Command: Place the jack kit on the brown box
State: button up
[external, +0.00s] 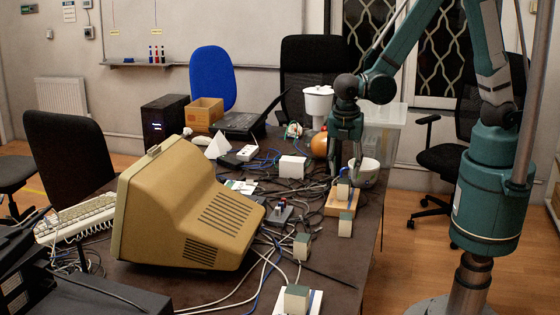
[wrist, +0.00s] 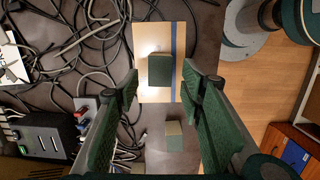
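My gripper (external: 346,160) points down over the right side of the table, its fingers apart and nothing held between them. The wrist view shows the open fingers (wrist: 160,82) on either side of a small green-topped block (wrist: 160,69). That block also shows in the external view (external: 343,191), resting on a flat tan board below my gripper. Similar small blocks (external: 346,225) stand nearer the front; I cannot tell for certain which item is the jack kit. An open brown cardboard box (external: 203,112) stands at the far left of the table, beyond the beige monitor.
The large beige monitor (external: 185,215) fills the left front of the table. Loose cables (wrist: 75,40) spread over the middle. A white bowl (external: 364,172) and an orange ball (external: 320,146) are close to my gripper. A white box (external: 292,167) stands left of it.

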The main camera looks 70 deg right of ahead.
aim_at(344, 183)
notch_tip(344, 183, up, 6)
jog(key=shift+a+r+p, duration=0.2)
jog(key=shift+a+p, duration=0.2)
jog(key=shift+a, duration=0.05)
dwell(0.6)
jog(key=shift+r, duration=0.1)
jog(key=s+d+r+m+t+y, duration=0.1)
jog(key=s+d+r+m+t, duration=0.2)
jog(key=s+d+r+m, duration=0.3)
jog(key=s+d+r+m+t, duration=0.4)
jog(key=s+d+r+m, duration=0.2)
jog(key=d+r+m, duration=0.6)
jog(key=d+r, duration=0.1)
jog(key=d, duration=0.3)
jog(key=shift+d+y, duration=0.4)
